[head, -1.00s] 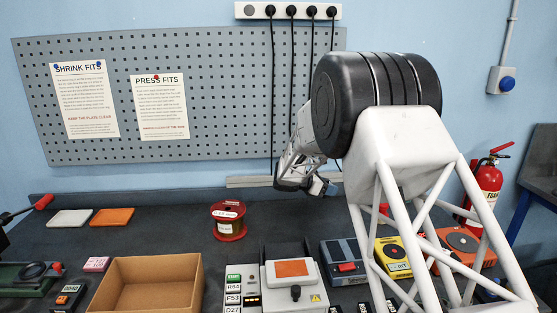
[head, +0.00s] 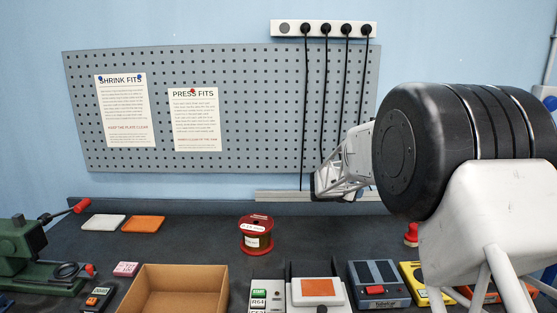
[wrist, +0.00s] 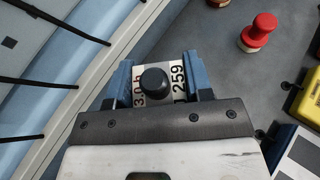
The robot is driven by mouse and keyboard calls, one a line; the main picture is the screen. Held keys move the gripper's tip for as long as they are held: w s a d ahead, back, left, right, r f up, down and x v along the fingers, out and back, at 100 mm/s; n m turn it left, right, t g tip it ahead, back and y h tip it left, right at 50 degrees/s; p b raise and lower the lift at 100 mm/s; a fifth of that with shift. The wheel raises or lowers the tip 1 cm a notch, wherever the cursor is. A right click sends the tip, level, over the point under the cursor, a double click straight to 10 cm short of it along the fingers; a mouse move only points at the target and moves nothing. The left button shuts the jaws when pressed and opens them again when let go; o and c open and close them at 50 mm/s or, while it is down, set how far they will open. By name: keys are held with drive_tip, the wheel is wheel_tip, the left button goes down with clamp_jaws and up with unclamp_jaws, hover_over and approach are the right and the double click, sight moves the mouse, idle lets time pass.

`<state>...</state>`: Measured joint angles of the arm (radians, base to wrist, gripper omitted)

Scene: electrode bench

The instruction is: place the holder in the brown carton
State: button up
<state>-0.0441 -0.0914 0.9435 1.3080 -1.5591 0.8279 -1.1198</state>
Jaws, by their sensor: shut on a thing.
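My gripper (wrist: 158,78) shows in the wrist view with its blue fingers shut on a pale labelled block with a black knob (wrist: 153,82), which I take as the holder. Printed characters show on both sides of the knob. In the head view only the back of my gripper shows, in front of the wall behind the bench; its fingers and the holder are hidden there. The brown carton (head: 184,276) stands open at the front left of the bench in the head view, its front cut off by the frame. Its visible inside is empty. My gripper is far behind and right of it.
A red spool (head: 256,236) stands between the carton and my gripper. A grey unit with an orange plate (head: 318,288) and a blue-grey device (head: 375,283) stand right of the carton. A green press (head: 30,255) is at left. A red knob (wrist: 260,28) stands near my gripper.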

drive_tip(key=shift+a+r+n+t+y, duration=0.4)
drive_tip(key=shift+r+n+t, duration=0.1)
drive_tip(key=shift+t, duration=0.1)
drive_tip(key=shift+s+a+r+n+t+y, duration=0.1)
drive_tip(key=shift+a+r+n+t+y, duration=0.35)
drive_tip(key=shift+a+n+t+y, duration=0.35)
drive_tip(key=s+a+n+t+y, duration=0.2)
drive_tip(key=s+a+n+y, duration=0.3)
drive_tip(key=a+n+y, duration=0.1)
drive_tip(key=shift+a+f+n+y, duration=0.2)
drive_tip(key=shift+a+n+y, duration=0.15)
drive_tip(key=shift+n+y, duration=0.45)
drive_tip(key=shift+r, duration=0.15)
wheel_tip(320, 180, up, 5)
drive_tip(key=shift+f, duration=0.2)
idle(0.4)
